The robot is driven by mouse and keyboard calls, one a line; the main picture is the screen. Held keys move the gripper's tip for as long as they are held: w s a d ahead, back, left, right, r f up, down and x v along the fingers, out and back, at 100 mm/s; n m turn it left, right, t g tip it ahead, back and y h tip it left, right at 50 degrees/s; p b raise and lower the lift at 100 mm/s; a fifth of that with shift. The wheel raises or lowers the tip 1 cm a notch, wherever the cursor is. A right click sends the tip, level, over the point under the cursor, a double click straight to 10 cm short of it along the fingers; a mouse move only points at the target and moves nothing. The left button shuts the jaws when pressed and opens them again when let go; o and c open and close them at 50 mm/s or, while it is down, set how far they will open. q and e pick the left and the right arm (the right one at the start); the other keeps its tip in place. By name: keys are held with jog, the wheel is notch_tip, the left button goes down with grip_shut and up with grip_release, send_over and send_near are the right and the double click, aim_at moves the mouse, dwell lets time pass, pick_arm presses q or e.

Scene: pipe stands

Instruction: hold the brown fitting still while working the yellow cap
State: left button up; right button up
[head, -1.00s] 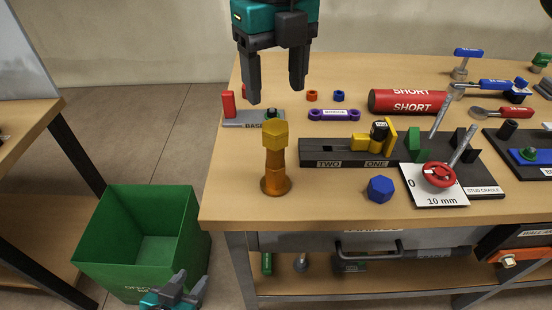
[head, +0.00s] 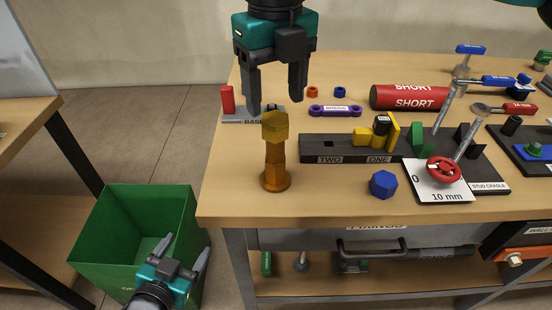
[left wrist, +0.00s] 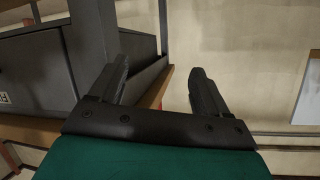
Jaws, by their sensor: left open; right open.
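The brown fitting (head: 275,178) stands upright on a round flange near the table's front left. The yellow cap (head: 275,126), six-sided, sits on top of it. My right gripper (head: 275,107) points down from above, open and empty. Its fingertips appear a little above and behind the cap, with no clear contact. My left gripper (head: 182,250) is low in front of the green bin, below table height, open and empty, its fingers pointing up. The left wrist view also shows the left gripper's spread fingers (left wrist: 160,78) with nothing between them.
A blue hexagonal piece (head: 383,184) lies right of the fitting. A dark block marked TWO and ONE (head: 345,148) is behind it. The red handwheel (head: 443,169) stands further right. The green bin (head: 180,215) is on the floor left of the table (head: 225,195).

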aim_at(269, 169)
pick_arm(q)
jog(key=w+r+m+t+h, duration=0.3)
jog(key=w+r+m+h, duration=0.25)
jog(key=r+m, duration=0.4)
jog(key=w+r+m+t+h, duration=0.3)
jog(key=w+r+m+h, duration=0.25)
jog(key=r+m, duration=0.45)
jog(key=d+r+m+g+h, duration=0.1)
jog(key=d+m+g+h, duration=0.1)
jog(key=m+g, duration=0.3)
jog(key=s+d+r+m+g+h, duration=0.1)
jog(key=d+m+g, duration=0.3)
jog(key=m, duration=0.7)
jog(key=s+d+r+m+g+h, duration=0.1)
jog(key=d+m+g+h, duration=0.1)
jog(key=m+g, duration=0.6)
jog(key=shift+s+d+m+h, duration=0.25)
jog(key=shift+d+m+h, duration=0.05)
jog(key=shift+d+m, duration=0.1)
notch_tip(269, 169, down, 2)
jog(key=m+g+y, duration=0.2)
jog(key=m, duration=0.1)
jog(key=shift+m+y, duration=0.25)
jog(key=shift+y, duration=0.15)
jog(key=shift+a+f+m+g+y, duration=0.2)
jog(key=shift+f+m+g+y, duration=0.2)
jog(key=shift+f+m+y, duration=0.35)
jog(key=shift+x, duration=4.85)
jog(key=shift+c, duration=0.4)
